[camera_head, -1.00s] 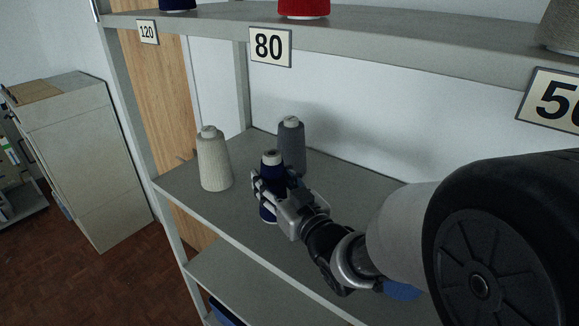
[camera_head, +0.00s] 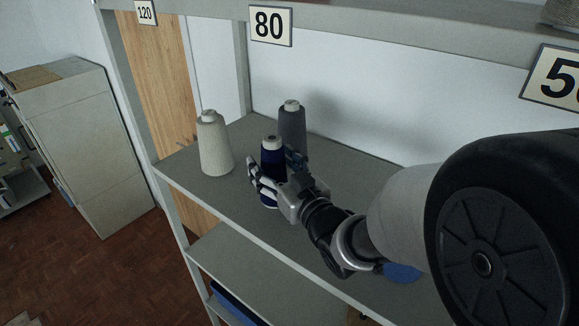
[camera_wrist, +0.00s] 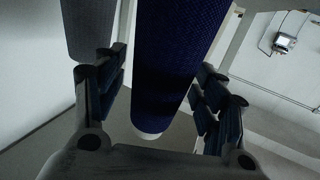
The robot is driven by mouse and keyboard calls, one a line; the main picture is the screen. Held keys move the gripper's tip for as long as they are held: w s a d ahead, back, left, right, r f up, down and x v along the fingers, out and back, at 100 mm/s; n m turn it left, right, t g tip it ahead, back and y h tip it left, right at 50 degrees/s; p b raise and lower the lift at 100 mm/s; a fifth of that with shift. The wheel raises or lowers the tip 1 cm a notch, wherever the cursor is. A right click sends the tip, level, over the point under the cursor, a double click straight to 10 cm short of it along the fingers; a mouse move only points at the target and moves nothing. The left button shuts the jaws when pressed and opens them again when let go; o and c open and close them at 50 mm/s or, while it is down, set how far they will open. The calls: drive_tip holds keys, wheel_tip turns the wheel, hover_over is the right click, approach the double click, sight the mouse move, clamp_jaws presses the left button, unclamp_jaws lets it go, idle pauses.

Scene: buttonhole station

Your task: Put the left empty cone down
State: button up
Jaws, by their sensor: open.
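A dark blue cone (camera_head: 271,150) stands upright on the middle shelf (camera_head: 232,213). My gripper (camera_head: 270,180) is open around its lower part, with one finger on each side. In the wrist view the blue cone (camera_wrist: 172,60) rises between my open fingers (camera_wrist: 160,95), with gaps visible on both sides. Its pale bottom edge shows near the shelf surface. A cream cone (camera_head: 214,145) stands upright to the left. A dark grey cone (camera_head: 292,128) stands upright behind the blue one, its lower part hidden. I cannot tell whether any of the cones is empty.
An upper shelf with labels 120 (camera_head: 145,12) and 80 (camera_head: 270,25) runs above. A shelf post (camera_head: 130,90) stands left. A lower shelf (camera_head: 262,285) is below. Free shelf surface lies behind my arm. A cabinet (camera_head: 80,130) stands at far left.

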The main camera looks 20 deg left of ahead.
drive_tip(key=b+v, duration=0.9)
drive_tip(key=v, duration=0.3)
drive_tip(key=shift+r, duration=0.1)
drive_tip(key=shift+s+a, duration=0.1)
